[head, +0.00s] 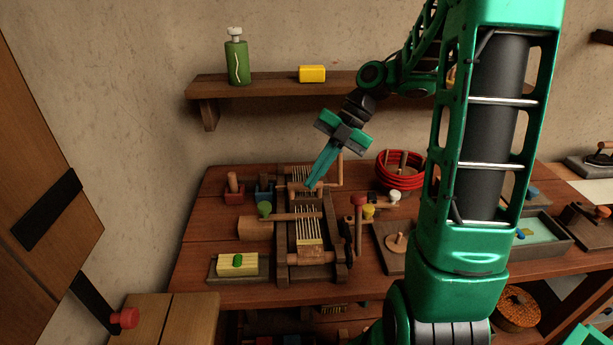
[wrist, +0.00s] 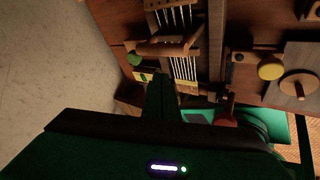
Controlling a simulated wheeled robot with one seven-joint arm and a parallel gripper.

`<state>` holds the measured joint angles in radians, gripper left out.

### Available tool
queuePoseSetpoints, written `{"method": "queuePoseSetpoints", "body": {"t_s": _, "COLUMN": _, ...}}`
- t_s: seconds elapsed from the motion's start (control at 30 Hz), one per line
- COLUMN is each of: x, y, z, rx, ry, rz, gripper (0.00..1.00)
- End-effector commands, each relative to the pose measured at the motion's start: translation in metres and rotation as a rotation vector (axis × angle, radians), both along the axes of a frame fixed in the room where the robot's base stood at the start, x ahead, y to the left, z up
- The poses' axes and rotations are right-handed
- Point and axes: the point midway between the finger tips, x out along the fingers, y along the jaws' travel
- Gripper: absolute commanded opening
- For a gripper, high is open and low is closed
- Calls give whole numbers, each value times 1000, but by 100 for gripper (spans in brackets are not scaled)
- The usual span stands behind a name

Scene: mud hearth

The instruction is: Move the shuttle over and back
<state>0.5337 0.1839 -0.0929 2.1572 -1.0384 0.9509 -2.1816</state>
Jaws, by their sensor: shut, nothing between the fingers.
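A small wooden loom (head: 339,255) stands on the table with pale warp threads (head: 307,228) strung between two wooden rollers. In the wrist view the threads (wrist: 186,68) also show. A wooden bar (wrist: 165,47) lies across them there; I cannot tell whether it is the shuttle or a fixed part. In the head view a thin wooden rod (head: 295,216) crosses the threads from the left. My gripper (head: 309,186) is shut and empty, its fingers pointing down over the far end of the loom. Whether the fingertips touch the loom cannot be told.
A shelf (head: 262,88) is above. My arm hides part of the table.

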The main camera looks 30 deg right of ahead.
Motion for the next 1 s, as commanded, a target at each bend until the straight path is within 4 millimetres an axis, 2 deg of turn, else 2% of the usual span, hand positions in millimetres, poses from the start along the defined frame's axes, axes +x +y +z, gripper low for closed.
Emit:
{"method": "queuePoseSetpoints", "body": {"t_s": 0.4, "x": -2, "y": 48, "z": -62, "rx": 0, "ry": 4, "rz": 2, "gripper": 0}}
{"method": "queuePoseSetpoints", "body": {"t_s": 0.5, "x": 10, "y": 60, "z": -59, "rx": -1, "ry": 0, "rz": 5, "gripper": 0}}
{"method": "queuePoseSetpoints", "body": {"t_s": 0.7, "x": 21, "y": 74, "z": -59, "rx": -1, "ry": 1, "rz": 0, "gripper": 0}}
{"method": "queuePoseSetpoints", "body": {"t_s": 1.0, "x": 24, "y": 77, "z": -59, "rx": -1, "ry": 1, "rz": 0, "gripper": 0}}
